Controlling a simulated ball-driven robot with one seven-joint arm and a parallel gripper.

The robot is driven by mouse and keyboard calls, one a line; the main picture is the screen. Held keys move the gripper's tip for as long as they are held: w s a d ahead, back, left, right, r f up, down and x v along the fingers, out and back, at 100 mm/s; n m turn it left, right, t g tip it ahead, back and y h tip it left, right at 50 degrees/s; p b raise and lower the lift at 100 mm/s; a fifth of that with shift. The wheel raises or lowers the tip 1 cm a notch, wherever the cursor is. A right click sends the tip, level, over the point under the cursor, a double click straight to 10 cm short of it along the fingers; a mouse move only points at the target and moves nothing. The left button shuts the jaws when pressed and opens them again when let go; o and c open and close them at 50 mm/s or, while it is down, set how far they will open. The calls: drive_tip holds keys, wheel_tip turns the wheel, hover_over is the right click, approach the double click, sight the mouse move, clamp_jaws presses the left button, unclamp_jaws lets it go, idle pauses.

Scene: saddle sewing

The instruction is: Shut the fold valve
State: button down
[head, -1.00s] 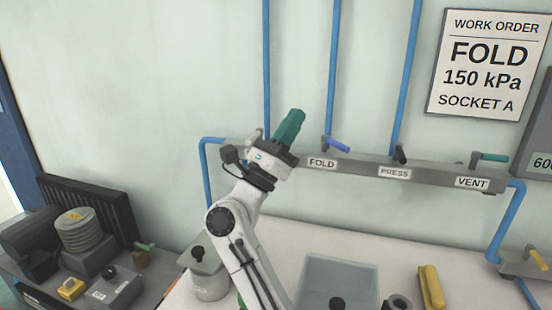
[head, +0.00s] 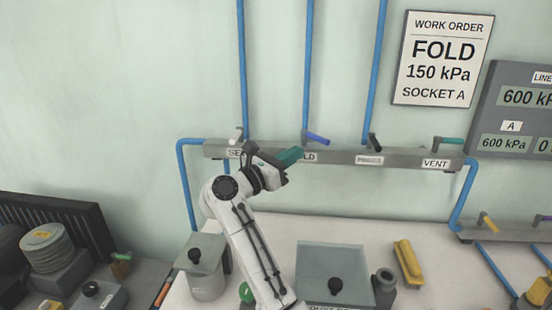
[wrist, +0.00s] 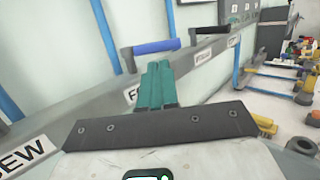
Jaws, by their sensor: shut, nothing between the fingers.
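The fold valve has a blue lever (head: 317,139) on top of the grey manifold rail (head: 400,157), beside a blue pipe. In the head view the lever points right, roughly along the rail. The FOLD label below is partly covered by my gripper (head: 298,154), whose teal fingers are closed and empty and point right. In the wrist view the blue lever (wrist: 156,47) lies just beyond the fingertips (wrist: 158,66), its pivot end at their left. I cannot tell whether they touch.
A white lever (head: 236,134) stands on the rail at left. The black PRESS lever (head: 374,143) and teal VENT lever (head: 448,141) are to the right. Blue pipes rise behind. A clear box (head: 343,258) and lidded canister (head: 207,265) stand on the bench below.

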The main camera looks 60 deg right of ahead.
drive_tip(key=shift+p+x, duration=0.85)
drive_tip(key=shift+x, duration=1.85)
